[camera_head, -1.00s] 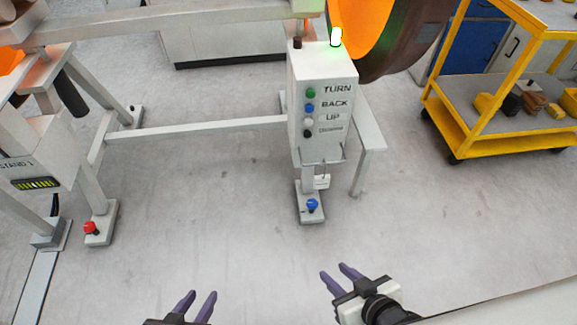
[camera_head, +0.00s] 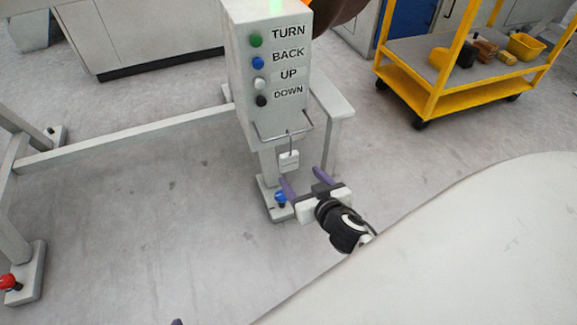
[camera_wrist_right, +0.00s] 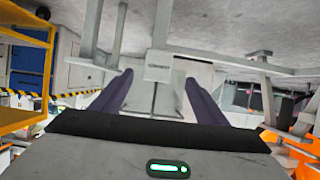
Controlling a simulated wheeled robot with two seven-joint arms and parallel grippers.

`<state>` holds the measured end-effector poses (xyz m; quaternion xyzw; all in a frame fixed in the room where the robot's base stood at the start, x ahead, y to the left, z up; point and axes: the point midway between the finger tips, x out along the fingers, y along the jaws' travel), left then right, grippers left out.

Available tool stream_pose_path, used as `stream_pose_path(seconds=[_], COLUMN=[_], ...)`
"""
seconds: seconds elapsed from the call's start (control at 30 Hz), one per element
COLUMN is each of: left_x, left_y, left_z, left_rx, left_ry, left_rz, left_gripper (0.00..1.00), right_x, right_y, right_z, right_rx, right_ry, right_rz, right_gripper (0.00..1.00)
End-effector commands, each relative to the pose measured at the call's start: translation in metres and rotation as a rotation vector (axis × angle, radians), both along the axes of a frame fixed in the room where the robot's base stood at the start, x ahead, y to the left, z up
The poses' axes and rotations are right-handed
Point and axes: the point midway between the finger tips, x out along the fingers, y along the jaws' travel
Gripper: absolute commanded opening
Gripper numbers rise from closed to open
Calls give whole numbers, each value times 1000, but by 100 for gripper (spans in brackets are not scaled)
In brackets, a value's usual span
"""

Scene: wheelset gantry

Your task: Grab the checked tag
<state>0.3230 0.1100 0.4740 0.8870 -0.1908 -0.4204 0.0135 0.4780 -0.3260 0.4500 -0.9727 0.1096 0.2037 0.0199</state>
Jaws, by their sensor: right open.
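The checked tag (camera_head: 289,161) is a small white plate hanging from a wire hook below the button box (camera_head: 262,75). In the right wrist view the tag (camera_wrist_right: 158,66) shows between the fingertips, with dark lettering too small to read surely. My right gripper (camera_head: 306,180) is open and empty, its purple fingers pointing toward the tag from just below and right of it in the head view. The fingers also frame the tag in the wrist view (camera_wrist_right: 158,78); I cannot tell the exact gap. Only one purple fingertip of my left gripper (camera_head: 177,322) shows at the bottom edge.
The box has TURN, BACK, UP and DOWN buttons and stands on a post beside a grey leg (camera_head: 333,140). A blue knob (camera_head: 280,198) sits on the post's foot. A yellow cart (camera_head: 440,85) stands at the right.

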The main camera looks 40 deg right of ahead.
Motion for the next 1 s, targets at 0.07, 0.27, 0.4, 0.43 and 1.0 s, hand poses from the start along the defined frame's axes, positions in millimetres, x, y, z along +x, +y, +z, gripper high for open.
stream_pose_path(seconds=[0.07,0.27,0.4,0.43,1.0], left_x=[1,1,2,2,8], left_y=[-2,-6,-9,-10,-22], left_z=[-6,-9,-5,-5,11], left_rx=[-1,0,-17,-18,-96], left_ry=[1,18,7,6,-52], left_rz=[-8,-35,-36,-37,-35], left_gripper=[31,31,31,31,31], right_x=[8,35,49,51,101], right_y=[-5,-13,-16,-16,-27], right_z=[-5,-13,-20,-20,-38], right_rx=[-2,-1,1,1,2], right_ry=[-16,-25,-23,-22,-21], right_rz=[-8,-12,-12,-12,-13], right_gripper=[67,67,67,67,67])
